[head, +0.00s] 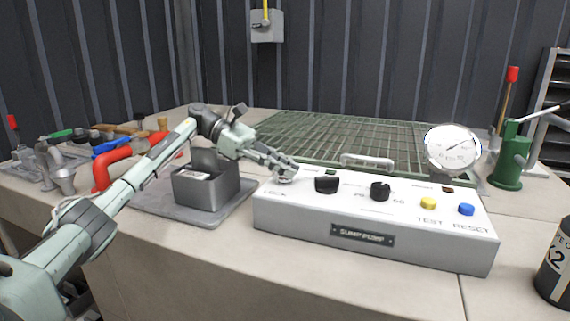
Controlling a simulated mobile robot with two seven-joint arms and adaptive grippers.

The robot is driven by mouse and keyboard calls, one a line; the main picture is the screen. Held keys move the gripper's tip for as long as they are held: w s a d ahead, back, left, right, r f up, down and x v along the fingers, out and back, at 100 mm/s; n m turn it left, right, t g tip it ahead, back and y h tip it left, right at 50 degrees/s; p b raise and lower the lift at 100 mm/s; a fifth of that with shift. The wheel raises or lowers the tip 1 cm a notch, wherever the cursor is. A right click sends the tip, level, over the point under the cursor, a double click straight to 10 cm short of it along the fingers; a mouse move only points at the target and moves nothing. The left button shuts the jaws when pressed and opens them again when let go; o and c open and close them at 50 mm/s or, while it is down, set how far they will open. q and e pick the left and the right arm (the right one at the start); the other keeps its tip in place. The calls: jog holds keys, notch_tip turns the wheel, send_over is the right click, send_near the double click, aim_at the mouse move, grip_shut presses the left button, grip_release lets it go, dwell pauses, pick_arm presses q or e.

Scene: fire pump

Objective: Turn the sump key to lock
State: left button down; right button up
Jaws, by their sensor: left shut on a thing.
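The sump pump panel (374,228) is a white sloped box on the bench, with a "SUMP PUMP" plate on its front. My left gripper (287,172) is shut at the panel's left end, above the word "LOCK". It is shut on the sump key, which is mostly hidden by the fingers, so I cannot tell its angle. To the right on the panel are a black knob (326,184), a second black knob (380,190), a yellow button (428,203) and a blue button (466,209). My right gripper is not in view.
A round gauge (453,149) rises behind the panel. A green hand pump (510,160) stands at right, a dark bottle (556,268) at the right edge. Tools clutter the left bench.

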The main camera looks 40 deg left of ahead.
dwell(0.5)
pick_arm(q)
jog(key=c, duration=1.5)
grip_release()
jog(key=shift+v, duration=6.05)
jog(key=shift+w, duration=0.15)
